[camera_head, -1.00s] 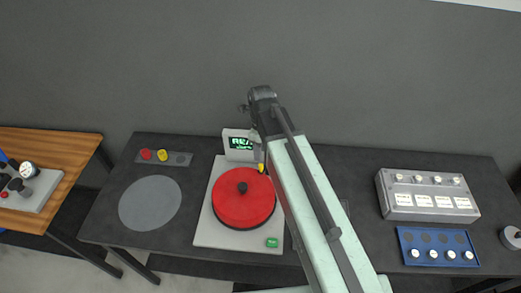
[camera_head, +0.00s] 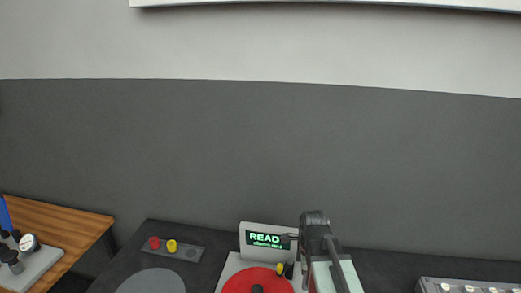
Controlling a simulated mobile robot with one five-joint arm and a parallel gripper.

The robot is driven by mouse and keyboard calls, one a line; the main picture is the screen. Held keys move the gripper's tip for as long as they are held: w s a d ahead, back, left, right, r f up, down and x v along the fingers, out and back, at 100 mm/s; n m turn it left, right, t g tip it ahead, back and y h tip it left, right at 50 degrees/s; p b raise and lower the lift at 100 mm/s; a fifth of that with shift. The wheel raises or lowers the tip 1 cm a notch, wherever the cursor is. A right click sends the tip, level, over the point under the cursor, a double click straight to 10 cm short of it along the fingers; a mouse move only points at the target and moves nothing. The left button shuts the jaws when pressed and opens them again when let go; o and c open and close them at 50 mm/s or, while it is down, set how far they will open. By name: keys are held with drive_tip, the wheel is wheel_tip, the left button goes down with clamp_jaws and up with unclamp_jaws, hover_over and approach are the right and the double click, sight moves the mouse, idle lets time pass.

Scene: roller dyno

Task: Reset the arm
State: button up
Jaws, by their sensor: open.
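My arm reaches up from the lower right, its dark top joint standing in front of the right end of the display. My gripper (camera_head: 289,270) hangs small and dark below it, over the back right of the red disc (camera_head: 245,284). It is open; I see nothing held in it. A small yellow piece (camera_head: 280,268) shows just left of the gripper tip; I cannot tell whether they touch. The display (camera_head: 262,240) behind the disc shows green letters starting "READ", its right end partly covered by my arm. The lower part of the machine is cut off by the frame's bottom edge.
A dark panel (camera_head: 190,254) with a red knob (camera_head: 154,243) and a yellow knob (camera_head: 172,246) lies left of the display. A grey round pad (camera_head: 152,282) is in front of it. A grey box (camera_head: 470,286) with white knobs is at far right. A wooden table (camera_head: 60,222) stands left.

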drive_tip(key=s+n, duration=0.1)
drive_tip(key=n, duration=0.2)
drive_tip(key=d+f+n+b, duration=0.1)
drive_tip(key=n, duration=0.1)
drive_tip(key=s+f+n, duration=0.1)
drive_tip(key=n, duration=0.2)
drive_tip(key=shift+s+d+f+n, duration=0.25)
drive_tip(key=shift+s+d+n, duration=0.05)
drive_tip(key=shift+s+d, duration=0.1)
drive_tip(key=n, duration=1)
drive_tip(key=shift+s+r+n, duration=0.15)
drive_tip(key=shift+s+n, duration=0.15)
drive_tip(key=shift+s, duration=0.05)
